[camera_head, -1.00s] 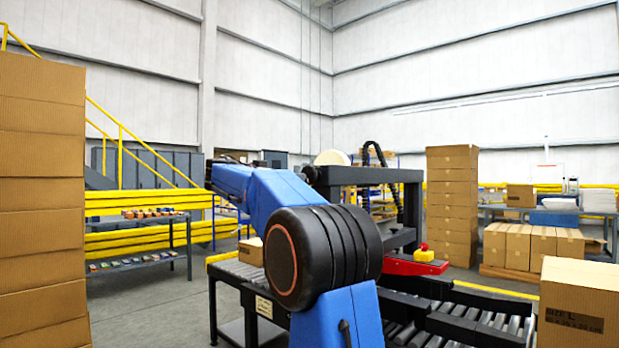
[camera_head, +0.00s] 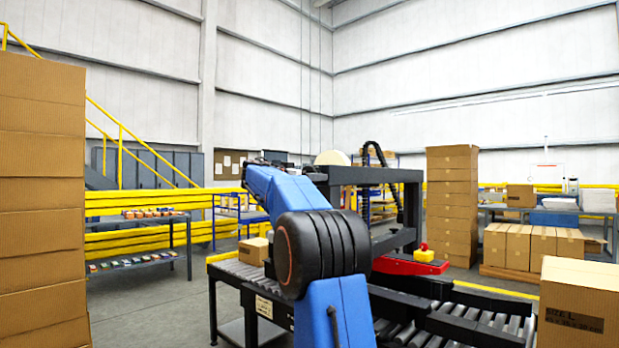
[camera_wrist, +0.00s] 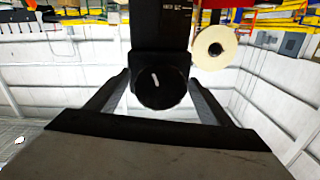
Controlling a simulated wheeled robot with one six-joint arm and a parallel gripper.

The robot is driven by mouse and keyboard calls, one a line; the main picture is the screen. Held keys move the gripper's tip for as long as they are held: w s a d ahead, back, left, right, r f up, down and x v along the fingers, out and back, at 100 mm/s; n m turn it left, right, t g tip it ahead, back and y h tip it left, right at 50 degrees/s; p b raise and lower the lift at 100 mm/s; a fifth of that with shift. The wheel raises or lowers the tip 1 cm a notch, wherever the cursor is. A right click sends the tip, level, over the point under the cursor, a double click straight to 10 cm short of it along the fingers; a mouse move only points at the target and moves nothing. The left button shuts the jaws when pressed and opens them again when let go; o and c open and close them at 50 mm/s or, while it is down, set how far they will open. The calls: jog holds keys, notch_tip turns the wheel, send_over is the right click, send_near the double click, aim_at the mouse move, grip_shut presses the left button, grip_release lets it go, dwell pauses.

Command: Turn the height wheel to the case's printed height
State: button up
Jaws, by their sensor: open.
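The height wheel (camera_wrist: 160,88) is a round black knob with a short white mark, seen in the wrist view below a black housing (camera_wrist: 161,28) with small white print. My gripper (camera_wrist: 162,80) is open and empty, with one finger on each side of the wheel; I cannot tell whether they touch it. The head view does not clearly show the wheel or my gripper, which is behind my arm. A brown case (camera_head: 575,287) at the lower right of the head view is printed "SIZE L", with a smaller line too blurred to read surely.
The machine's black frame (camera_head: 413,205) stands over a roller conveyor (camera_head: 232,270). A cream tape roll (camera_wrist: 214,48) is close to the wheel. Stacked cartons (camera_head: 40,200) stand at the left.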

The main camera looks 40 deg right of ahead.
jog(key=c, duration=1.1)
jog(key=shift+o, duration=0.2)
jog(key=n, duration=0.5)
jog(key=shift+n, duration=2.5)
